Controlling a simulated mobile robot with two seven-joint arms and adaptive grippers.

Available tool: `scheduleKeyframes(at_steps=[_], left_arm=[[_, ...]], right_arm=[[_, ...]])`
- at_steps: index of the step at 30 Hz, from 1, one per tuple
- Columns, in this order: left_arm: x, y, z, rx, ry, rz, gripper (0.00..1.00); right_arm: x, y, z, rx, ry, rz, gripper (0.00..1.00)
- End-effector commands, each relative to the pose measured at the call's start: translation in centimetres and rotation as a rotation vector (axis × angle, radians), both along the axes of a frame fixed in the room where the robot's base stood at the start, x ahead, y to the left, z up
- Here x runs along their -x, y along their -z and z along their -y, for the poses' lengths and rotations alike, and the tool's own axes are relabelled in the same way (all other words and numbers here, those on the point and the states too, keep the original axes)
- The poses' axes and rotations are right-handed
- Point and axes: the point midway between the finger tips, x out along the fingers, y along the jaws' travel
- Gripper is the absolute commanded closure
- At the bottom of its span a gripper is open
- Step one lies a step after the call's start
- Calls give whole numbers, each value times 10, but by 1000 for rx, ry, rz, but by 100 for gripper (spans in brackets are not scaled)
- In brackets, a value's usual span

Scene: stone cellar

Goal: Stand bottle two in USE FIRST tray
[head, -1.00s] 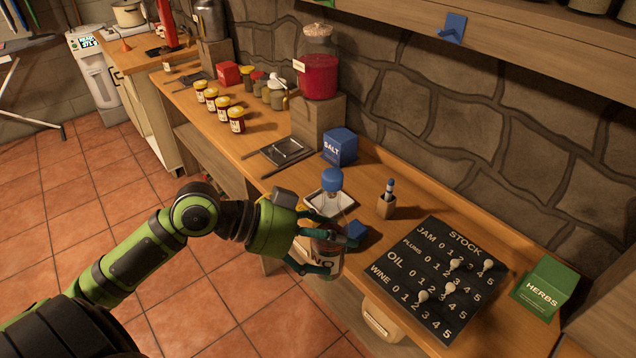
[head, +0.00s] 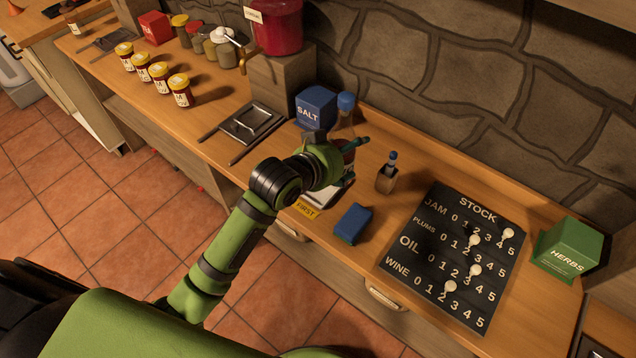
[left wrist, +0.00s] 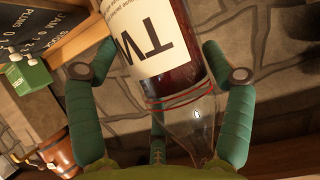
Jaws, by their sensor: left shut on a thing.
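Bottle two (head: 345,118) has a blue cap, clear glass, dark red contents and a pale label; it looks roughly upright. In the left wrist view, bottle two (left wrist: 180,45) shows part of its label, reading "TW", between the teal fingers. My left gripper (head: 350,155) is shut on it. The USE FIRST tray (head: 327,197) is pale-rimmed with a yellow tag showing "FIRST" (head: 306,209). The bottle is over the tray's back part; my gripper hides its base, so I cannot tell whether it touches the tray. My right gripper is not in view.
The blue salt box (head: 316,108) stands close behind and left of the bottle. A blue block (head: 353,223) lies in front. The stock board (head: 440,285) and green herbs box (head: 570,248) are farther right.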

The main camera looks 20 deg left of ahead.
Motion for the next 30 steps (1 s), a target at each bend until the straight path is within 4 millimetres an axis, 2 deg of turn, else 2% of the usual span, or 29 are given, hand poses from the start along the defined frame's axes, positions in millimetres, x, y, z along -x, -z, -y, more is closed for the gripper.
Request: scheduleKeyframes(at_steps=[1,4,7,10,14,24,30], left_arm=[[-9,-8,16,10,-25,11,76],[-19,-17,38,8,-74,11,76],[-24,-25,53,5,-107,8,76],[-27,-28,56,1,-124,6,76],[-27,-18,38,-5,-131,2,76],[-29,25,-35,-8,-129,2,76],[-30,38,-55,-2,-127,6,76]], right_arm=[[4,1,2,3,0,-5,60],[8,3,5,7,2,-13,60],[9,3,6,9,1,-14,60],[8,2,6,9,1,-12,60],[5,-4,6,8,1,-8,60],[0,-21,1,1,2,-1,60],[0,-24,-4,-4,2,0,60]])
